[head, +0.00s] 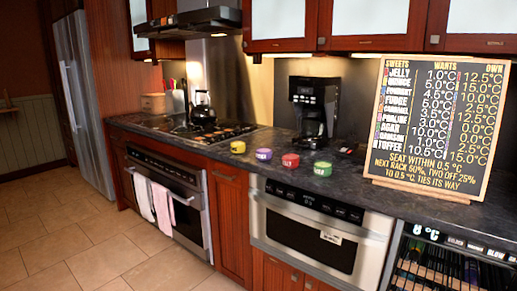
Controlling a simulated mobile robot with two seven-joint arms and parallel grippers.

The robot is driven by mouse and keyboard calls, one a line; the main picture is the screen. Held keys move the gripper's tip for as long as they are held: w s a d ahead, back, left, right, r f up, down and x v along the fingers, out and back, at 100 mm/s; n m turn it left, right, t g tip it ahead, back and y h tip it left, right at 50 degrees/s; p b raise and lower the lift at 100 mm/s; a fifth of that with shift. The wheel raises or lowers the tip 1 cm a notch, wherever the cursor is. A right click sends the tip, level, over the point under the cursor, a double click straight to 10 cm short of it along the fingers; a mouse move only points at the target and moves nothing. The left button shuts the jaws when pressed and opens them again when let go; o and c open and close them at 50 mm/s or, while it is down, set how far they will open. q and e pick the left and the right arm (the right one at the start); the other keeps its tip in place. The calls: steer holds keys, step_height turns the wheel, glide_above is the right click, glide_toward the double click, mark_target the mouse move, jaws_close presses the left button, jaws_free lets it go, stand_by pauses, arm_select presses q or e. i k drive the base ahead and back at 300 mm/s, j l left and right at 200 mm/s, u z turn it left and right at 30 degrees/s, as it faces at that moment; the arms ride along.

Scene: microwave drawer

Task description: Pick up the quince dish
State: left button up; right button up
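Several small round dishes stand in a row on the dark counter: a yellow one (238,147), a purple one (264,155), a red one (290,160) and a green one (322,168). Each has small markings on its side that are too small to read. I cannot tell which is the quince dish. A chalkboard (435,125) at the right lists sweets with "wants" and "own" temperatures; its second row seems to read quince. Neither of my grippers is in view.
A shut microwave drawer (315,240) sits under the counter (400,202). To its right is a cooler (450,262) with an "8 °C" display. A coffee maker (312,105) stands behind the dishes. A stove with a kettle (203,108) is left. The tiled floor (100,250) is clear.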

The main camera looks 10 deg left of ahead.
mark_target(237, 147)
steer(key=i+j+z, duration=0.15)
steer(key=j+z, duration=0.25)
steer(key=i+j+z, duration=0.15)
steer(key=z, duration=0.25)
steer(key=i+j+z, duration=0.15)
steer(key=j, duration=0.35)
steer(key=j+z, duration=0.2)
steer(key=j, duration=0.25)
steer(key=j+z, duration=0.1)
steer(key=j, duration=0.85)
steer(key=i+j+z, duration=0.1)
steer(key=j, duration=0.85)
